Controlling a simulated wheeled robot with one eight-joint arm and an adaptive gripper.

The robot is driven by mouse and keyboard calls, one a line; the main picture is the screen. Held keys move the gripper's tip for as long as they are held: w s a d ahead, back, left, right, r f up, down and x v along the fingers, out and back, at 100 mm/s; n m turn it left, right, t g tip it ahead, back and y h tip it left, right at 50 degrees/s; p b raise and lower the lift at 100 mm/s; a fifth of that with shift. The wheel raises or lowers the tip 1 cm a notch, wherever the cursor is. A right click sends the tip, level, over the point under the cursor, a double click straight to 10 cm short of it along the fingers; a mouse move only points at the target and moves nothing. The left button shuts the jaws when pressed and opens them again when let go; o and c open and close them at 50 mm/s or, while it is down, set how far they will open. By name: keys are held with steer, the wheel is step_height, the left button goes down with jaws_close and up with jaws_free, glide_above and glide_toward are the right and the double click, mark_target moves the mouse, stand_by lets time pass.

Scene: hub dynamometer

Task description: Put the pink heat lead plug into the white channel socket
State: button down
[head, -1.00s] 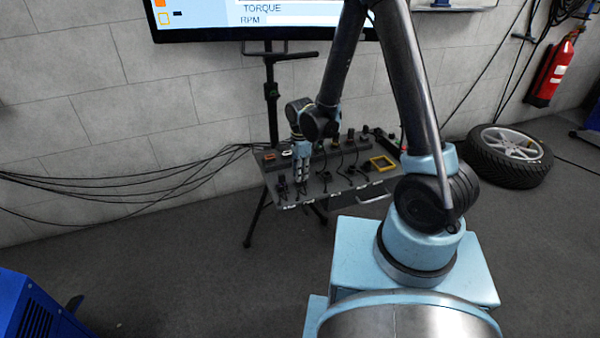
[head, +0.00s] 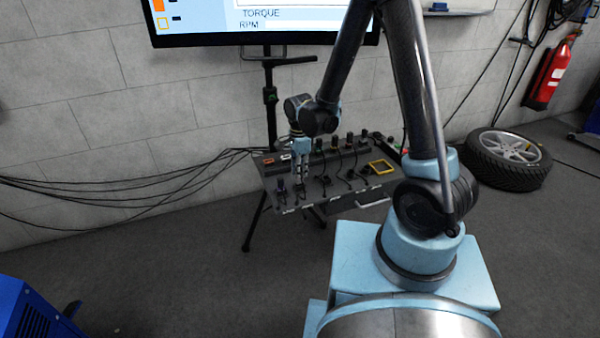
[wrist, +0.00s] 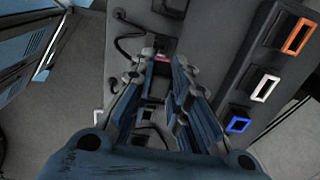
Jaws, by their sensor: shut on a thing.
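My gripper (wrist: 165,75) is shut on the pink plug (wrist: 162,58), of which only a small pink patch shows between the fingertips in the wrist view. In the head view my gripper (head: 302,175) points down over the left part of the grey panel, and the plug cannot be made out there. The white channel socket (wrist: 265,88) is a white-framed slot on a raised strip, right of the fingers in the wrist view and apart from them. It also shows in the head view (head: 284,158), behind and left of my gripper.
An orange socket (wrist: 298,36) and a blue socket (wrist: 237,124) flank the white one on the same strip. Several dark plugs and leads stand on the panel. A yellow frame (head: 381,167) lies at its right. Black cables (head: 130,186) run off left.

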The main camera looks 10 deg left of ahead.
steer(key=shift+r, duration=2.15)
steer(key=w+a, duration=0.8)
steer(key=w, duration=0.5)
stand_by(1.8)
steer(key=shift+a+f, duration=0.1)
steer(key=shift+f, duration=0.05)
steer(key=shift+f, duration=0.3)
steer(key=shift+f, duration=1.45)
stand_by(0.7)
